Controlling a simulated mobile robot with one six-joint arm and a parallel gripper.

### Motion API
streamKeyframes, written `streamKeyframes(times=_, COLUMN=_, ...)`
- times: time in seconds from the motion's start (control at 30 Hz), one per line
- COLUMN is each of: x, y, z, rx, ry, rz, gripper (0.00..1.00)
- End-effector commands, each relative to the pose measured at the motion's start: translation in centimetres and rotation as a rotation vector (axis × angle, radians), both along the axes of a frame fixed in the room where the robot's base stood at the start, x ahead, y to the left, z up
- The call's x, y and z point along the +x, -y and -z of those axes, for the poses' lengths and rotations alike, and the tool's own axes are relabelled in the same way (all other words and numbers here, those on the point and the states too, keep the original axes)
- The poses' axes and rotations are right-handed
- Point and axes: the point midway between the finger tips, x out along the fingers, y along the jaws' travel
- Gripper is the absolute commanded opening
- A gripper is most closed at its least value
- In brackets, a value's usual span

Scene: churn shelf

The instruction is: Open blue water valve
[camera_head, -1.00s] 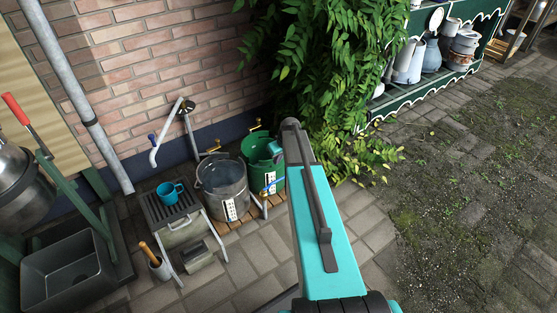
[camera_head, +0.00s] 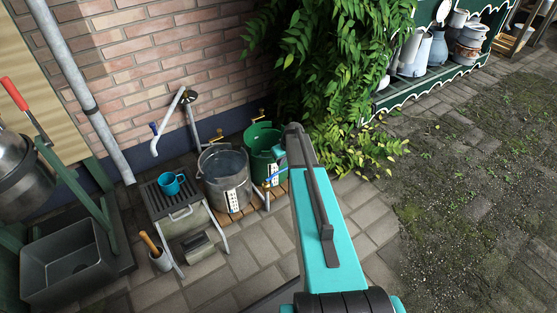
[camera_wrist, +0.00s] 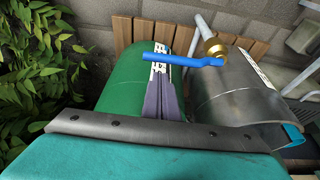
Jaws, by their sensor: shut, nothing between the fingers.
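A blue valve lever (camera_wrist: 183,60) on a brass body (camera_wrist: 213,51) shows in the wrist view, between a green bucket (camera_wrist: 128,92) and a grey metal bucket (camera_wrist: 236,90). The lever lies roughly crosswise in that picture. My gripper (camera_wrist: 163,88) is shut and empty, its fingers pointing at the lever's left part; whether they touch it I cannot tell. In the head view a blue lever (camera_head: 271,179) shows low in front of the green bucket (camera_head: 262,143), beside the grey bucket (camera_head: 224,172). My fingers are not clear there.
A wall tap with a blue handle (camera_head: 153,127) hangs over a slatted stand (camera_head: 160,199) bearing a teal mug (camera_head: 172,184). Leafy vines (camera_head: 340,80) crowd behind and right of my arm. Pipes and a brick wall (camera_head: 160,50) stand behind; open paving lies in front and right.

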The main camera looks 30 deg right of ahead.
Motion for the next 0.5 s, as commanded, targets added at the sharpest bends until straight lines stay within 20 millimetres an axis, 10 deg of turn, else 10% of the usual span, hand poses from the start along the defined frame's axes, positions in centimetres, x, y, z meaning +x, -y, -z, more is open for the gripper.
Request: streamKeyframes(times=0.5, x=-1.28, y=0.01, z=0.26, rx=0.001, ry=0.000, rz=-0.001, gripper=0.00)
